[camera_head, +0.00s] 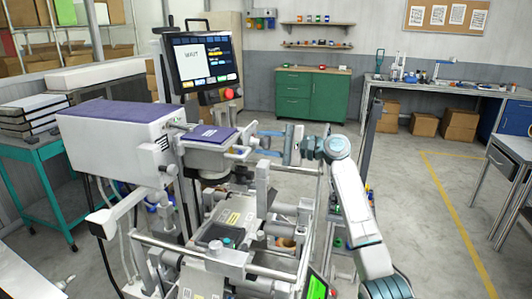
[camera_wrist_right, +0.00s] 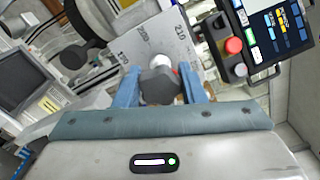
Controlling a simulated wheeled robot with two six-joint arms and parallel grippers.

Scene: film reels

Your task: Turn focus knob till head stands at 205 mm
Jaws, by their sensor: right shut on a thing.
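My right gripper (camera_head: 266,143) reaches in from the right at the machine's upper part. In the right wrist view its blue fingers (camera_wrist_right: 160,90) are shut on a dark faceted focus knob (camera_wrist_right: 159,86), one on each side. Behind the knob is a grey scale plate (camera_wrist_right: 178,38) with several numbers; 200 and 210 can be read. A small red and white part (camera_wrist_right: 158,65) shows just behind the knob, partly hidden by it. I cannot tell the exact reading. The purple-topped head (camera_head: 208,134) is left of the gripper. My left gripper is not in view.
A screen (camera_head: 203,62) showing "WAIT" stands above the machine, with a red button (camera_head: 228,93) below it. A large white housing (camera_head: 115,150) is at the left. Metal rails (camera_head: 205,255) run below. The floor (camera_head: 425,190) at the right is open.

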